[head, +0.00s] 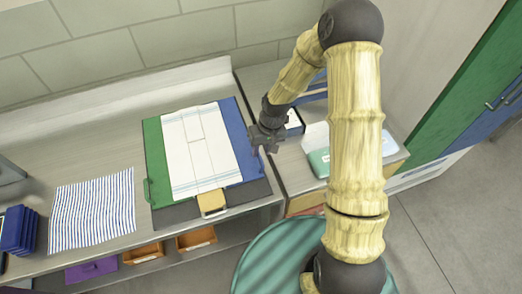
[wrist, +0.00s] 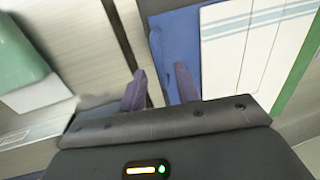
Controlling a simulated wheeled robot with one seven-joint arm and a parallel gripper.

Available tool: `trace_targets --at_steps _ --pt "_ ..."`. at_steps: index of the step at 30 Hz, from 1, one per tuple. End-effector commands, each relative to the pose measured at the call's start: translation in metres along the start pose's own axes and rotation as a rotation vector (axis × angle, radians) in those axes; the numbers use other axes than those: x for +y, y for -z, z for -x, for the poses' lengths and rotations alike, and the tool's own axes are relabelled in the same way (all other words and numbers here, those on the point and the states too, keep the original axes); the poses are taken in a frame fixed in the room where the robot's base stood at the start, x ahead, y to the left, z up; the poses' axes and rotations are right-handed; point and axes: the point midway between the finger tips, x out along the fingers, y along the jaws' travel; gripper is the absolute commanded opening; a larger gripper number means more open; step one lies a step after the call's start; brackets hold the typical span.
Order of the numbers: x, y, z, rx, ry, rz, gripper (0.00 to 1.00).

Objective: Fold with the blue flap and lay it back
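The folding board lies on the counter with its blue flap (head: 238,135) flat at the right, a green flap (head: 155,160) at the left and a yellow flap (head: 210,202) at the front. A white cloth with pale blue stripes (head: 194,150) lies spread over the board and partly covers the flaps. My gripper (head: 263,147) is beside the right edge of the blue flap. In the wrist view its two fingers (wrist: 159,88) are apart with nothing seen between them, close to the blue flap (wrist: 180,45). The flap's right edge is partly hidden by my gripper in the head view.
A blue-striped cloth (head: 92,210) lies left of the board, and a stack of dark blue folded items (head: 18,230) is at the far left. A lower side surface at the right holds a clear-and-teal box (head: 318,160). Orange bins (head: 196,238) sit under the counter.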

Motion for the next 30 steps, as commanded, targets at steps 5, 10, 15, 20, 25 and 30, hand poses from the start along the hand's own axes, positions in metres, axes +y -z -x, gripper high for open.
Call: trace_targets --at_steps 5,10,15,20,25,30 --pt "0.000 0.000 -0.017 0.001 0.000 0.001 0.32" --pt "0.000 0.000 -0.021 0.001 -0.001 0.001 0.32" --pt "0.000 0.000 -0.020 0.001 -0.001 0.001 0.30" --pt "0.000 0.000 -0.020 0.001 -0.001 0.001 0.00" --pt "0.000 0.000 -0.020 0.001 -0.001 0.001 0.00" --pt "0.001 0.000 -0.019 0.002 -0.005 -0.001 0.00"
